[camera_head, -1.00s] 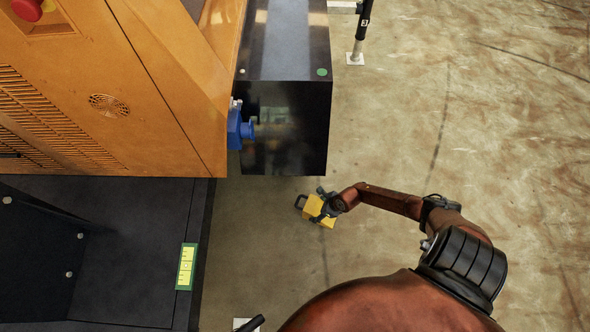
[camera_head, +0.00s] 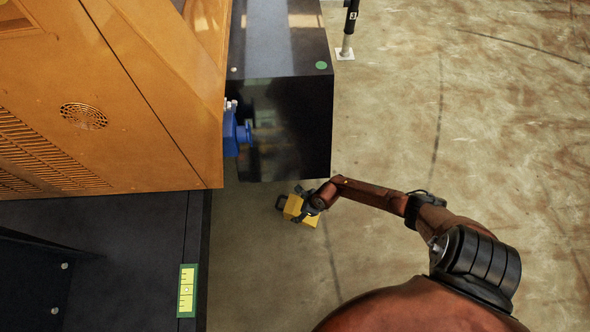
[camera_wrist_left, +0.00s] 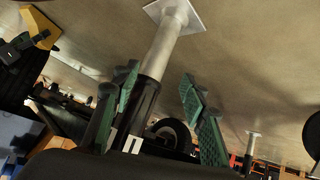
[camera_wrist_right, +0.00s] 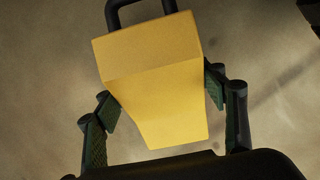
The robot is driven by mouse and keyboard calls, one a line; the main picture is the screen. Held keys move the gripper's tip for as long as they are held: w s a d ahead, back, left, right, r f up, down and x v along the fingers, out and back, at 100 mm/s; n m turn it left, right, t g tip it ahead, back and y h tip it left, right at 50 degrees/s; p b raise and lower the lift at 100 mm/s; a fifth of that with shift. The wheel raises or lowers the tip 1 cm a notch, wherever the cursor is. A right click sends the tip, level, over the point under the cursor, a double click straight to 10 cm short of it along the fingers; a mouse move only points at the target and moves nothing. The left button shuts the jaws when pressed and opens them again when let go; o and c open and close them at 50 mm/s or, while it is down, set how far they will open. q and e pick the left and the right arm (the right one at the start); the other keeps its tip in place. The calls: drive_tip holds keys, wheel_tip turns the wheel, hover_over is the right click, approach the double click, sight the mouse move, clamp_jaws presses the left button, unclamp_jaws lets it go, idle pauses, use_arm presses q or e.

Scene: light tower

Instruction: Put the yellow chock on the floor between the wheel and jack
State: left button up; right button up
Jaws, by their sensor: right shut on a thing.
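The yellow chock (camera_head: 303,213) with its black handle is in my right gripper (camera_head: 309,201), near the lower edge of the black box in the head view. In the right wrist view the chock (camera_wrist_right: 150,85) fills the space between the fingers of my right gripper (camera_wrist_right: 160,98). Its height above the floor is hard to tell. My left gripper (camera_wrist_left: 160,85) is open in the left wrist view, with the jack (camera_wrist_left: 172,35) seen between its fingers; contact is unclear. The jack's square plate is on the floor. A dark wheel (camera_wrist_left: 176,133) is partly hidden behind. The chock also shows there, upper left (camera_wrist_left: 42,28).
The orange tower housing (camera_head: 150,90) and black box (camera_head: 285,130) with a blue plug (camera_head: 235,132) stand left of my right arm. Another support leg (camera_head: 347,40) stands beyond. The floor (camera_head: 470,120) to the right is clear.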

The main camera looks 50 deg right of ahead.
drive_tip(key=shift+w+f, duration=0.15)
drive_tip(key=shift+f, duration=0.05)
idle(0.3)
drive_tip(key=o, duration=1.8)
drive_tip(key=shift+f, duration=0.1)
drive_tip(key=shift+o, duration=0.2)
